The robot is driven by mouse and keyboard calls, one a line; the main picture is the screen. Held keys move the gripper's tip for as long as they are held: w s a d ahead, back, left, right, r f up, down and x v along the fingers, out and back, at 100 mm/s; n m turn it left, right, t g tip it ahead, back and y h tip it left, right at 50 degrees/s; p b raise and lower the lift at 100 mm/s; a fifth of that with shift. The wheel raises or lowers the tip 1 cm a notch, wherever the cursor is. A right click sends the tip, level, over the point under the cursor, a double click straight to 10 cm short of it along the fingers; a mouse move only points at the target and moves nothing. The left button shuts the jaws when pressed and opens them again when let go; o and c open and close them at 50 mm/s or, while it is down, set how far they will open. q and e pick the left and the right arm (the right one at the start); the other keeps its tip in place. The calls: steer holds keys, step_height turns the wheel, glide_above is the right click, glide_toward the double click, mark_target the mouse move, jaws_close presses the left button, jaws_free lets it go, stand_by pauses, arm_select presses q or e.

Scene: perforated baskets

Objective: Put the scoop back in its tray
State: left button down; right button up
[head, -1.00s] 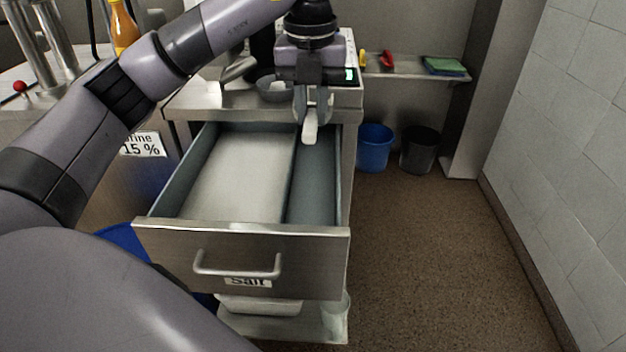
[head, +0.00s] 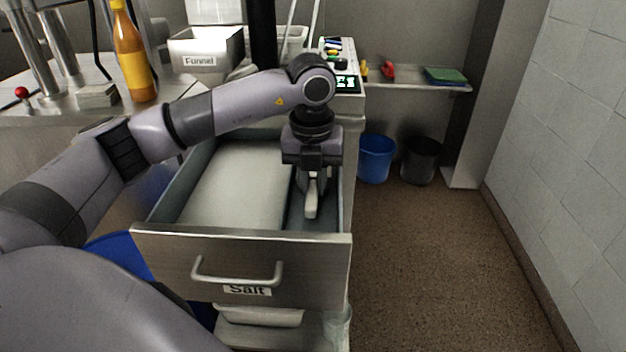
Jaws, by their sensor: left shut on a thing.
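My left gripper (head: 312,188) points down inside the open drawer (head: 170,262), over its narrow right compartment (head: 330,217). It is shut on the scoop, whose pale handle (head: 311,206) sticks out from between the fingers toward the front. The rest of the scoop is hidden by the gripper. I cannot tell whether the scoop touches the compartment floor. The wide left compartment (head: 238,188) holds a white, flat fill. The drawer front has a bar handle and a label reading "Salt". My right gripper is out of view.
A blue bucket (head: 376,158) and a dark bucket (head: 420,160) stand on the floor. The floor at right is clear.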

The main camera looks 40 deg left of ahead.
mark_target(312, 188)
arm_select(q)
steer(key=shift+f, duration=0.1)
steer(key=c, duration=1)
jaws_free()
steer(key=shift+r, duration=0.2)
steer(key=r, duration=0.8)
steer(key=r+p, duration=0.1)
steer(key=r, duration=0.3)
steer(key=shift+s+d, duration=0.25)
steer(key=shift+s, duration=0.15)
steer(key=shift+f, duration=0.1)
